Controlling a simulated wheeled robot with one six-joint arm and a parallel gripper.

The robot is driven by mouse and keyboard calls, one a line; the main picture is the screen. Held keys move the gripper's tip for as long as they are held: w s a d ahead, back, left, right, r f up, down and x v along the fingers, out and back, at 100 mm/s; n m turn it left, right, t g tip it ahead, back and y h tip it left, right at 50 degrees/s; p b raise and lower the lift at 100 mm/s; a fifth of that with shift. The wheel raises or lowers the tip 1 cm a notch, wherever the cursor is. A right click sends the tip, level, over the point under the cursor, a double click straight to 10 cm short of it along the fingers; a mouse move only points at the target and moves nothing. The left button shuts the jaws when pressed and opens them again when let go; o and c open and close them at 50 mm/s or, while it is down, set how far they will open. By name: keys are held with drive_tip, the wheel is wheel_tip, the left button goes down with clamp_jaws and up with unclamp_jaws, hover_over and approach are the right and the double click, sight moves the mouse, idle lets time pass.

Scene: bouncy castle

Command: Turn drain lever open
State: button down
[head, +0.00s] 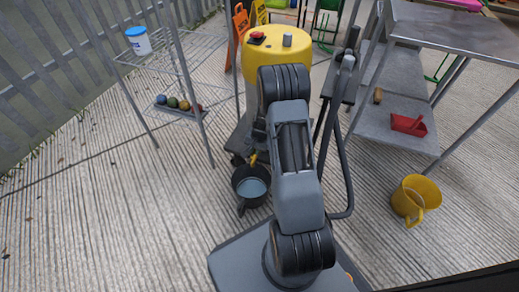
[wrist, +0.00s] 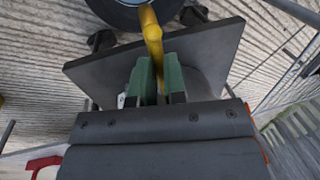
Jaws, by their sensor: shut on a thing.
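The yellow drain lever (wrist: 151,28) shows in the wrist view, running down from the top edge between my green fingers. My gripper (wrist: 158,72) is shut on its lower end, and the fingertips hide part of it. In the head view a small yellow piece of the lever (head: 253,158) shows just above a black bucket (head: 241,197); my arm hides the gripper there. The lever is low on a yellow-topped machine (head: 262,65), whose lower part is largely hidden by my arm. The bucket holds pale bluish liquid and also shows at the top of the wrist view (wrist: 119,20).
A metal table (head: 455,38) with a lower shelf stands at the right; a red dustpan (head: 409,125) lies on the shelf. A wire rack (head: 176,112) with coloured balls is at left. The left floor is clear.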

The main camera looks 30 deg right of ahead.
drive_tip(key=c, duration=1.2)
unclamp_jaws()
drive_tip(key=shift+o, duration=0.2)
wheel_tip(320, 180, up, 14)
drive_tip(key=s+d+p, duration=0.1)
drive_tip(key=s+p, duration=0.1)
drive_tip(key=p, duration=0.3)
drive_tip(key=shift+d+f+p, duration=0.2)
drive_tip(key=shift+d+p, duration=0.15)
drive_tip(key=shift+p, duration=0.05)
